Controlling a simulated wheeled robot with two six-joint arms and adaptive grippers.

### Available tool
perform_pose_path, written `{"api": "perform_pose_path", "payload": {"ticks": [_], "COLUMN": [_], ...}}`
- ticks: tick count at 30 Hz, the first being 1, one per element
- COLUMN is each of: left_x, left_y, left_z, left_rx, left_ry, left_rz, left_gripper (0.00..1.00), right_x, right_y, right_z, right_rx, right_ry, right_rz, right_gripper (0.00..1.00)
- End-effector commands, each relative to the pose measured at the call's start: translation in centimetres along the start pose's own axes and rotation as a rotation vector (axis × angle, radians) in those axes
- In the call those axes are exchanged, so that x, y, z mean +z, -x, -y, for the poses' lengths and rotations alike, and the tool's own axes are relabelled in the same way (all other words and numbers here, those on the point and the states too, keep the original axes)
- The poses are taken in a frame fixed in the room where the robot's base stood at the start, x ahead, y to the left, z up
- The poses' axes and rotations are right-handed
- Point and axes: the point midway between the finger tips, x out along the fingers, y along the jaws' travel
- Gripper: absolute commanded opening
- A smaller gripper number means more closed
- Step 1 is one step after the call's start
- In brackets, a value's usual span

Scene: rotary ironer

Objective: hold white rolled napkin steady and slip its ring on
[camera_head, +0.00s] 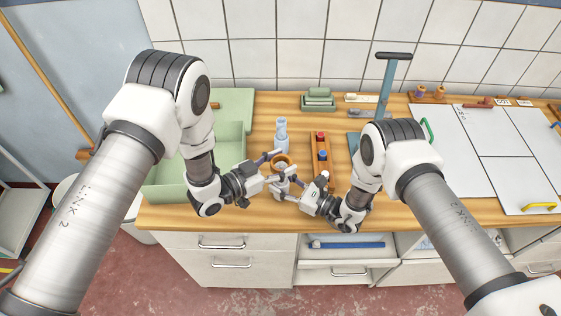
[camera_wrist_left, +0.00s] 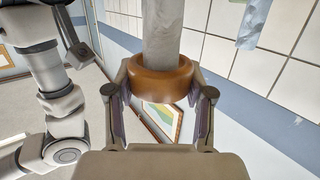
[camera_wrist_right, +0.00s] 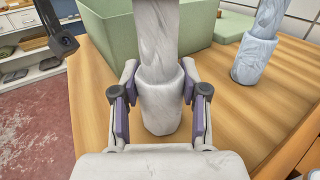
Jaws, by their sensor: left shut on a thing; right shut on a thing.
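The white rolled napkin (camera_wrist_right: 160,38) stands upright on the table, with a thicker lower part (camera_wrist_right: 160,105). My right gripper (camera_wrist_right: 160,108) is shut around that lower part; it shows low in the head view (camera_head: 288,193). The brown ring (camera_wrist_left: 162,76) is in my left gripper (camera_wrist_left: 160,95), which is shut on its sides. In the head view the ring (camera_head: 281,161) is held above the napkin. The left wrist view is upside down and shows the napkin (camera_wrist_left: 163,30) reaching the ring from below. I cannot tell whether the tip is inside it.
A bluish rolled napkin (camera_head: 281,136) stands just behind the ring. A green bin (camera_head: 240,102) lies left and a wooden rack (camera_head: 322,155) with red and blue pieces right. White panels (camera_head: 455,150) cover the right of the table. An open drawer (camera_head: 346,250) is below the front edge.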

Motion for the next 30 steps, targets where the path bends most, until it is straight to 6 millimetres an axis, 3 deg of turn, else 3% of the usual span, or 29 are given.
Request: {"api": "perform_pose_path", "payload": {"ticks": [30], "left_x": [2.8], "left_y": [-0.4], "left_z": [0.0], "left_rx": [0.000], "left_ry": [-0.001], "left_rz": [0.000], "left_gripper": [0.29], "right_x": [0.0], "right_y": [0.0], "right_z": [0.0], "right_rx": [0.000], "right_ry": [0.000], "right_rz": [0.000], "right_gripper": [0.27]}}
